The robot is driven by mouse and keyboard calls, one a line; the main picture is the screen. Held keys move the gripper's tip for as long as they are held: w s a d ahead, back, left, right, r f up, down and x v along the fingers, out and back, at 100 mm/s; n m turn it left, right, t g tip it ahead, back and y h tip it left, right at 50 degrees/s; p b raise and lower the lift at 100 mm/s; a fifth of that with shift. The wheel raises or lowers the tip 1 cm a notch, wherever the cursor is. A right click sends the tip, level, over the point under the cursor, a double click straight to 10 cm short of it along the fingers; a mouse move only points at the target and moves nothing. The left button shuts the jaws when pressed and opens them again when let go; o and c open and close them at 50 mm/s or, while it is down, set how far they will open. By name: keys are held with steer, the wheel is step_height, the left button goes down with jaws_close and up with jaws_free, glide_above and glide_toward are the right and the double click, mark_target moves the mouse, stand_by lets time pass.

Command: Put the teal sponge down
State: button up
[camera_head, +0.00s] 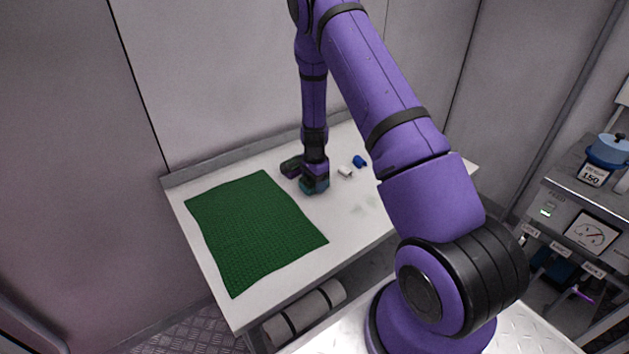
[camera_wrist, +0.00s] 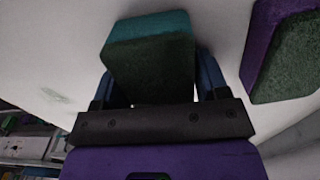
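The teal sponge (camera_wrist: 150,27) has a dark green scouring side and sits between the two blue fingers of my gripper (camera_wrist: 154,78) in the wrist view. The fingers appear closed on its sides. In the head view my gripper (camera_head: 314,176) points down at the white table (camera_head: 345,213), just right of the green mat. The teal sponge (camera_head: 318,188) shows below it, low at the table; I cannot tell whether it touches the top.
A purple sponge (camera_head: 290,168) lies close left of my gripper; it also shows in the wrist view (camera_wrist: 283,50). A green mat (camera_head: 250,228) covers the table's left part. A white object (camera_head: 345,172) and a blue object (camera_head: 360,161) lie to the right. The table front is clear.

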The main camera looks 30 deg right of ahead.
steer(key=shift+o, duration=1.3)
steer(key=s+a+r+n+t, duration=0.1)
steer(key=s+a+r+n, duration=0.1)
steer(key=r, duration=1.1)
steer(key=s+a+r+n, duration=0.1)
steer(key=a+r, duration=0.2)
steer(key=r, duration=0.9)
steer(key=s+a+r+n+t+y, duration=0.1)
steer(key=s+a+r+n, duration=0.1)
steer(key=s+r+n, duration=0.3)
steer(key=s+a+r+t, duration=0.1)
steer(key=s+a+r, duration=0.2)
steer(key=r, duration=0.5)
steer(key=s+a+r+n, duration=0.1)
steer(key=s+r+n, duration=0.2)
steer(key=s, duration=0.4)
steer(key=s+a+r+n+t, duration=0.1)
steer(key=s+a+r+n, duration=0.1)
steer(key=s, duration=0.6)
steer(key=s+a+r+n+t+h, duration=0.1)
steer(key=s+a+r+n, duration=0.1)
steer(key=s, duration=0.6)
steer(key=r+n, duration=0.1)
steer(key=n, duration=0.1)
steer(key=shift+s+a+r+n, duration=0.25)
steer(key=shift+r+n, duration=0.05)
steer(key=shift+r, duration=0.1)
